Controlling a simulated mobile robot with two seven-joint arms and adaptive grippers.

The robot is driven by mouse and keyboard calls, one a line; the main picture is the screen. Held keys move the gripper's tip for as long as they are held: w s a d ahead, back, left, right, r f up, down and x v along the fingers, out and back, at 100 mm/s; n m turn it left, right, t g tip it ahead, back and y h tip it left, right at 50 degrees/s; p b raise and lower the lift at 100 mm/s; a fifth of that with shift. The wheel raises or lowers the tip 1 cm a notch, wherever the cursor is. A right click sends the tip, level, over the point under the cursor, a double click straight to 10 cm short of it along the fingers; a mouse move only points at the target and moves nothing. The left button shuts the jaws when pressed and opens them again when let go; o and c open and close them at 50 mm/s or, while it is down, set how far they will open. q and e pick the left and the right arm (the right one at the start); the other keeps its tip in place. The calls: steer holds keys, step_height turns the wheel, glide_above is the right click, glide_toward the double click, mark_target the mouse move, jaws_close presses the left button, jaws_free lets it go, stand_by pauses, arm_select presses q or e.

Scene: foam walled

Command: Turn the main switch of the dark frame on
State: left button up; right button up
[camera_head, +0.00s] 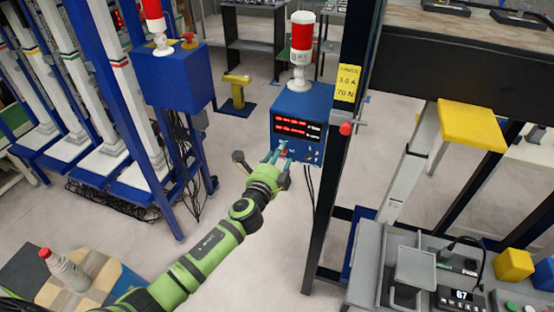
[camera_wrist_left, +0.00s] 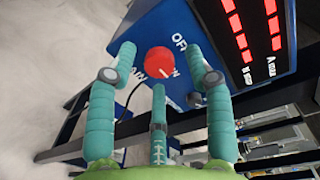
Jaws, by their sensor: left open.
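The dark frame's blue control box (camera_head: 300,106) with red lit displays is fixed beside a black post (camera_head: 339,150) in the head view. In the left wrist view, the box's face (camera_wrist_left: 225,75) carries a round red knob (camera_wrist_left: 159,61). Lettering around it reads OFF and partly MAIN. My left gripper (camera_head: 279,154) is at the lower left of the box. In the wrist view its teal fingers (camera_wrist_left: 160,68) are spread open on either side of the red knob, with a third finger below. I cannot tell whether they touch it. In the head view the gripper largely hides the knob.
A small black knob (camera_wrist_left: 196,100) is close beside my right-hand finger in the wrist view. A red-and-white beacon (camera_head: 302,40) tops the box. A red-ended part (camera_head: 346,128) juts from the post. A second blue box (camera_head: 168,78) stands left.

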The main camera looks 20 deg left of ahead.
arm_select(q)
steer(key=s, duration=1.2)
steer(key=shift+a+r, duration=0.2)
steer(key=shift+r, duration=0.15)
